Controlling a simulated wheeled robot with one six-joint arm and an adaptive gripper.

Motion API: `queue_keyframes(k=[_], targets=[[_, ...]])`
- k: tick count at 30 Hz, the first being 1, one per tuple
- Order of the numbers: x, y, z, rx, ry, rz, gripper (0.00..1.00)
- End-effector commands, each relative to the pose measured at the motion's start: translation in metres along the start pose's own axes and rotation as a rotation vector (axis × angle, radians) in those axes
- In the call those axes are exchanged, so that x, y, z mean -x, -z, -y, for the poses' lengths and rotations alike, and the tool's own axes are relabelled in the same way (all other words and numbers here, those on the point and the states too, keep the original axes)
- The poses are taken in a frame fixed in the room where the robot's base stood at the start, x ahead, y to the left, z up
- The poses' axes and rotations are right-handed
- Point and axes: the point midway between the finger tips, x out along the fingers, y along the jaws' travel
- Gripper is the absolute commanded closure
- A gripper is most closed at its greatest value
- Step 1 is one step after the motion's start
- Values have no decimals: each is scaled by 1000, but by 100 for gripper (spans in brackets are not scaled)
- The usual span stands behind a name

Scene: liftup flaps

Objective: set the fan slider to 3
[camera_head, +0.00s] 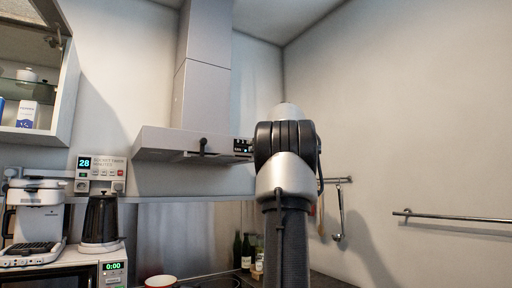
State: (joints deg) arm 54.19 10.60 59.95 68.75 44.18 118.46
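The range hood (165,142) is a grey metal canopy with a tall chimney, in the middle of the head view. A small black knob (203,145) stands out from its front edge; it may be the fan slider, but its setting is too small to read. A dark panel (242,147) with small lit marks is at the right end of the hood's front. My arm rises in front of the hood's right end and hides what is behind it. My gripper does not show.
An open wall cabinet (40,70) hangs at upper left. Below are a coffee machine (36,215), a black kettle (101,218) and a timer panel (101,173) reading 28. Bottles (242,250) stand at the back. A rail (455,217) is on the right wall.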

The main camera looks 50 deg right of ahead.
Motion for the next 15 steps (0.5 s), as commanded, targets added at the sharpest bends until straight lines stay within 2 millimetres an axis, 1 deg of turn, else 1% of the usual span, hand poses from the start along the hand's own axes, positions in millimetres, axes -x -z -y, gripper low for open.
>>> queue_keyframes(k=[8,10,13,15], targets=[[0,0,-1,0,-2,0,66],[3,0,-1,0,-1,0,66],[14,-1,-1,0,0,1,66],[27,-1,0,0,1,0,66]])
